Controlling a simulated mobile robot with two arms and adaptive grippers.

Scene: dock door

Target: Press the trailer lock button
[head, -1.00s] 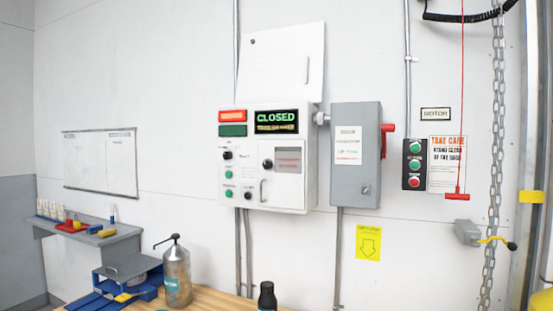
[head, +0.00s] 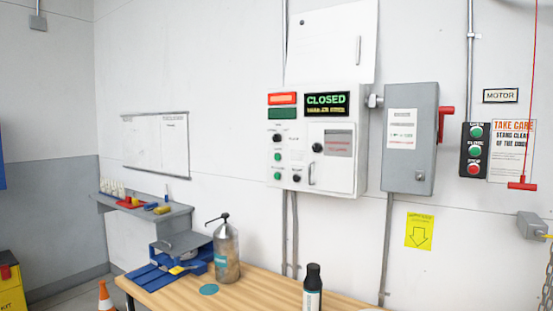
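A white control panel (head: 317,141) is on the wall right of centre in the head view. Its display (head: 327,104) reads CLOSED in green. A red lamp (head: 282,98) and a dark green lamp (head: 282,113) sit at its upper left. Below them are a black knob (head: 277,138), a green button (head: 278,157) and another green button (head: 278,176), with small labels too blurred to read. I cannot tell which button is the trailer lock. Neither gripper shows.
A grey switch box (head: 411,139) with a red lever (head: 446,120) and a push-button station (head: 474,151) are right of the panel. A wooden table (head: 255,289) below holds a pump bottle (head: 227,252) and a black-capped bottle (head: 313,290). An orange cone (head: 105,297) stands at lower left.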

